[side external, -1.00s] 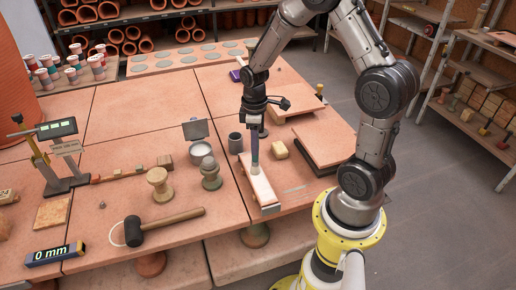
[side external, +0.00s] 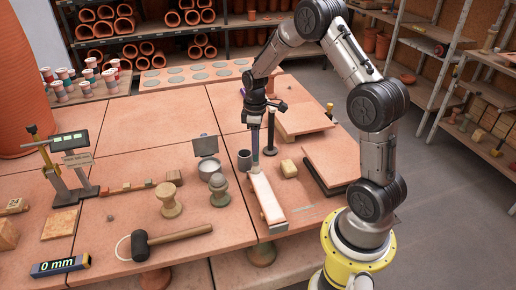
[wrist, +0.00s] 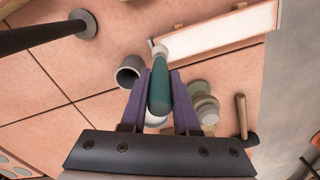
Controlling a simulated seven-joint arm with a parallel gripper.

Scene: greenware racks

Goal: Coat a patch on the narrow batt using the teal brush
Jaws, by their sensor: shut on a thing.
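My gripper (side external: 255,123) is shut on the teal brush (wrist: 159,92), which points down between the purple fingers (wrist: 158,100) in the wrist view. The narrow batt (side external: 276,227) lies on the table below, a long strip with a white upper face (wrist: 220,32). The brush's pale tip (wrist: 158,50) is at the batt's far end in the side view; whether it touches the surface cannot be told. The brush (side external: 255,150) is nearly upright there. The white area covers much of the visible top, and its exact edges are hard to make out.
A dark grey cup (side external: 244,160) and a pale bowl (side external: 217,182) stand left of the batt. A yellowish block (side external: 289,168) and stacked boards (side external: 332,160) are to its right. A mallet (side external: 165,240) lies at front left. A dark post (side external: 270,132) stands close beside my gripper.

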